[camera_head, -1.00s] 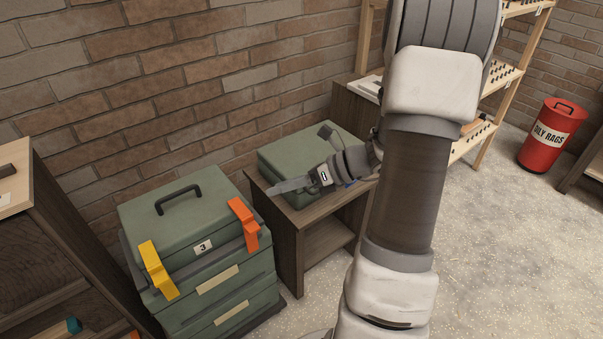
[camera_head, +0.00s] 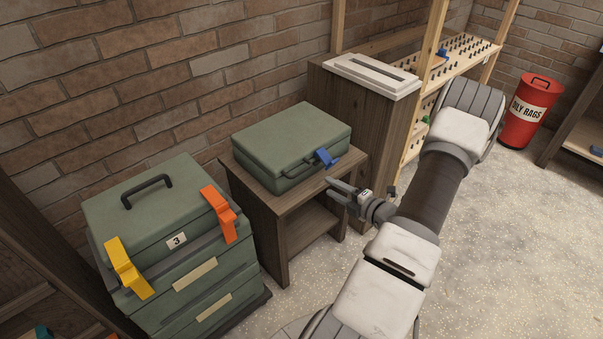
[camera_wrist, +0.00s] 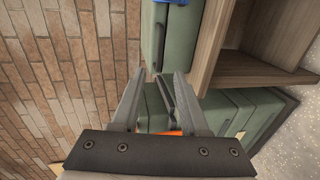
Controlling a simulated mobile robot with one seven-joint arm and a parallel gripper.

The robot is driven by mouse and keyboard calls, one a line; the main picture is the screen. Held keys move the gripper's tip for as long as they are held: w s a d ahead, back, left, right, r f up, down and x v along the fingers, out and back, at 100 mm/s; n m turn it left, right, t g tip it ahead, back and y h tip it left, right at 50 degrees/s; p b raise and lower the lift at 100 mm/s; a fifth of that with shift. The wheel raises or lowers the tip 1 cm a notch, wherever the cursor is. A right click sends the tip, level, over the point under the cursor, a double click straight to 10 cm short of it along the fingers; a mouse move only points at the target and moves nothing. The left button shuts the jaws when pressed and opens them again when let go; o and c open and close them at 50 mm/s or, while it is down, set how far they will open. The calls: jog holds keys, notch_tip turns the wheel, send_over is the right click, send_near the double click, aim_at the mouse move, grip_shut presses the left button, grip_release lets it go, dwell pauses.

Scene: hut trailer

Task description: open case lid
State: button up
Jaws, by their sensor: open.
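The green case (camera_head: 292,142) lies on a small wooden table with its lid down. A blue latch (camera_head: 327,157) sits at the right of its front side, and a dark handle (camera_head: 298,174) is at the front. I cannot tell if the latch is fastened. My gripper (camera_head: 333,187) is open and empty, in front of the case near its right end, a little below the latch. In the wrist view the fingers (camera_wrist: 160,76) are apart, with the case (camera_wrist: 174,50) beyond them and the blue latch (camera_wrist: 177,2) cut off at the top.
A green toolbox stack (camera_head: 195,290) marked 3, with yellow and orange latches, stands at left. The small table (camera_head: 265,215) has an open shelf. A cabinet (camera_head: 357,105) and wooden shelving (camera_head: 433,60) stand behind at right. A red bin (camera_head: 528,115) is farther right. Floor at right is clear.

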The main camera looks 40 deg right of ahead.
aim_at(303, 172)
jog(key=b+x, duration=0.2)
jog(key=x, duration=1.2)
jog(key=shift+a, duration=0.1)
grip_shut()
jog(key=shift+s, duration=0.1)
dwell(0.8)
